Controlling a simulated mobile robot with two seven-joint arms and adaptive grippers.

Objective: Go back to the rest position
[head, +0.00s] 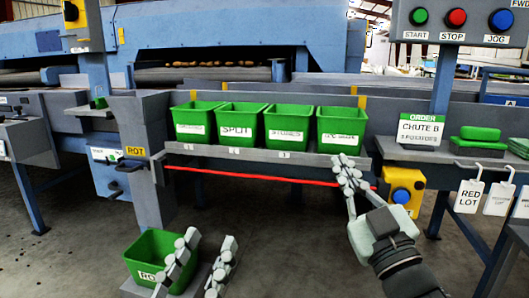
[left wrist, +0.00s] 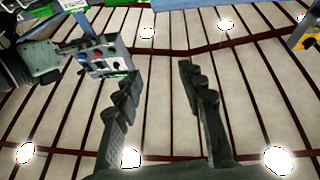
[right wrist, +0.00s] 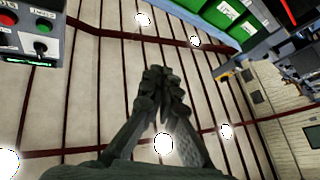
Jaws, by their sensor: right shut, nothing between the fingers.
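My left gripper (head: 202,262) is low at the bottom of the head view, in front of a lower green bin. Its fingers stand apart with nothing between them, as the left wrist view (left wrist: 157,95) also shows. My right gripper (head: 349,172) is raised in front of the shelf, near the right end of the bin row. Its fingers are closed together and empty, also in the right wrist view (right wrist: 162,85). Part of the lower green bin (head: 150,247) is hidden behind the left gripper.
Several green bins (head: 237,127) stand on a shelf (head: 230,152) with a red line (head: 250,177) below its front. A yellow box with a blue button (head: 402,192) is right of my right gripper. A START/STOP/JOG panel (head: 458,22) hangs top right. White tags (head: 470,196) hang at right.

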